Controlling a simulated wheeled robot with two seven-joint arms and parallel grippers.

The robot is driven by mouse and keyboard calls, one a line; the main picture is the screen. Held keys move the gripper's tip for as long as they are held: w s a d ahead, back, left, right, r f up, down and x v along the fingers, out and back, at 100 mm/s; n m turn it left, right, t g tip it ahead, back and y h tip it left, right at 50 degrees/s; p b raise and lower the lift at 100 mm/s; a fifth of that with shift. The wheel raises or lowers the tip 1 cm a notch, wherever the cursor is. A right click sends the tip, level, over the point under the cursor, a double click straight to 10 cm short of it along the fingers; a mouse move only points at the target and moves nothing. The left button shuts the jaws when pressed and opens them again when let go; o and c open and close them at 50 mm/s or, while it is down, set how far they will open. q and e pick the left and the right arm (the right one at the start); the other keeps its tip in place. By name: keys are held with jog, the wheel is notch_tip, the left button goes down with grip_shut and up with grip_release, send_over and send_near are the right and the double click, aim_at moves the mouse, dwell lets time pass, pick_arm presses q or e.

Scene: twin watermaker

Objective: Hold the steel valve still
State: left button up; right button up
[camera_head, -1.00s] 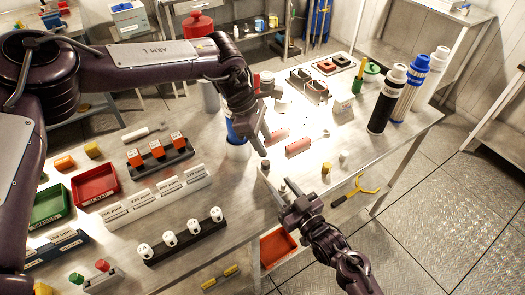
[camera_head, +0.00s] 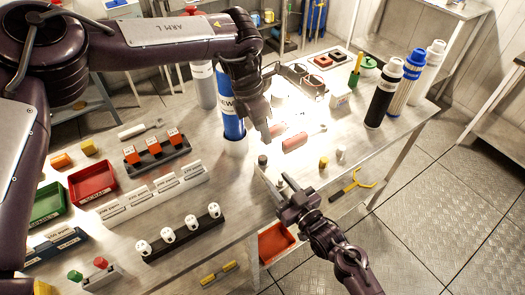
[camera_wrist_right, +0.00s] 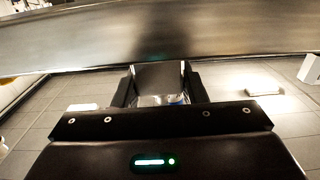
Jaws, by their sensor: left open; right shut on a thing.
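My right gripper (camera_head: 284,188) is at the table's front edge, shut on a small grey metal piece that looks to be the steel valve. In the right wrist view the grey piece (camera_wrist_right: 158,76) sits between the two dark fingers of the gripper (camera_wrist_right: 158,94). Its far end and any handle are hard to make out. My left gripper (camera_head: 268,132) is open, pointing down over the bright part of the table, right of a blue cylinder (camera_head: 231,112) with white lettering. It appears to hold nothing.
A red-handled tool (camera_head: 295,142) lies near the left gripper. Black (camera_head: 384,95), blue-and-white (camera_head: 406,85) and white (camera_head: 429,72) cylinders stand at the right. A yellow-handled tool (camera_head: 352,186) is at the front edge. Racks and red (camera_head: 93,181) and green trays fill the left.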

aim_at(263, 158)
pick_arm(q)
jog(key=f+n+y, duration=0.1)
jog(key=f+n, duration=0.4)
jog(key=f+n+y, duration=0.1)
jog(key=f+n, duration=0.4)
jog(key=n, duration=0.1)
jog(key=shift+d+f+t+y, duration=0.2)
jog(key=shift+t+y, duration=0.1)
jog(key=shift+y, duration=0.1)
jog(key=shift+c, duration=0.2)
jog(key=c, duration=0.9)
